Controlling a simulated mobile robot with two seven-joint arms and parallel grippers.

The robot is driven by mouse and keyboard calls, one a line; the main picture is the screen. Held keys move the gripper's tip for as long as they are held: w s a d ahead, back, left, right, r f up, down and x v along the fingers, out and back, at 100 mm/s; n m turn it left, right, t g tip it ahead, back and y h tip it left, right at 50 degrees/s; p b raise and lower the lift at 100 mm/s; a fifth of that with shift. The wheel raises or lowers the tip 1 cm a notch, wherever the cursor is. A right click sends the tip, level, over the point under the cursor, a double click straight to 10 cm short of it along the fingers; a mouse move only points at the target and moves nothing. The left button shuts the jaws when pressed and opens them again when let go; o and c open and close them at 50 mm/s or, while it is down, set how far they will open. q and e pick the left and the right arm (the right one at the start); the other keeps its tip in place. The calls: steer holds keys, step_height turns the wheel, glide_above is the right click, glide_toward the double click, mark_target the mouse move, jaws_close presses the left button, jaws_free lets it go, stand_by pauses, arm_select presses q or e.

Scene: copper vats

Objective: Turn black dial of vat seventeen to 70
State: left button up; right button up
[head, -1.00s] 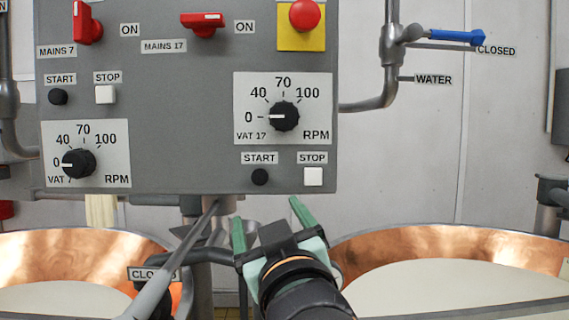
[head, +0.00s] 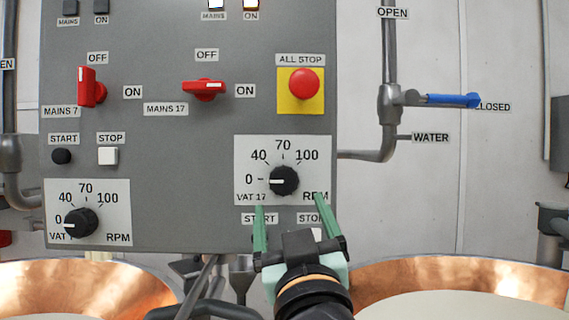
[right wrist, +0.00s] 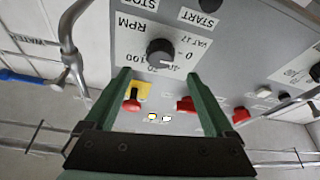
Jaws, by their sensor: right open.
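The black dial of vat 17 (head: 285,180) sits on a white scale plate (head: 243,150) on the grey panel. Its white mark points left, at 0; 70 is at the top of the scale. My right gripper (head: 290,201) is open and empty, with its green fingers pointing up at the lower part of this plate. The fingertips lie just below the dial in the head view, one to each side. In the right wrist view the dial (right wrist: 160,52) shows upside down beyond the gap between the fingertips (right wrist: 158,73). I see no contact. My left gripper is not in view.
The START and STOP buttons below the dial are partly hidden by my gripper. A red all-stop button (head: 304,83) and the red mains 17 switch (head: 205,90) are above. Another black dial (head: 81,222) is at left. Copper vats (head: 460,280) stand below.

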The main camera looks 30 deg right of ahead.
mark_target(284, 184)
steer(key=p+x, duration=0.2)
steer(key=x, duration=0.6)
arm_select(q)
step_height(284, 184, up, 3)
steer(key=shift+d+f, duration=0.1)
arm_select(e)
steer(key=shift+f, duration=0.1)
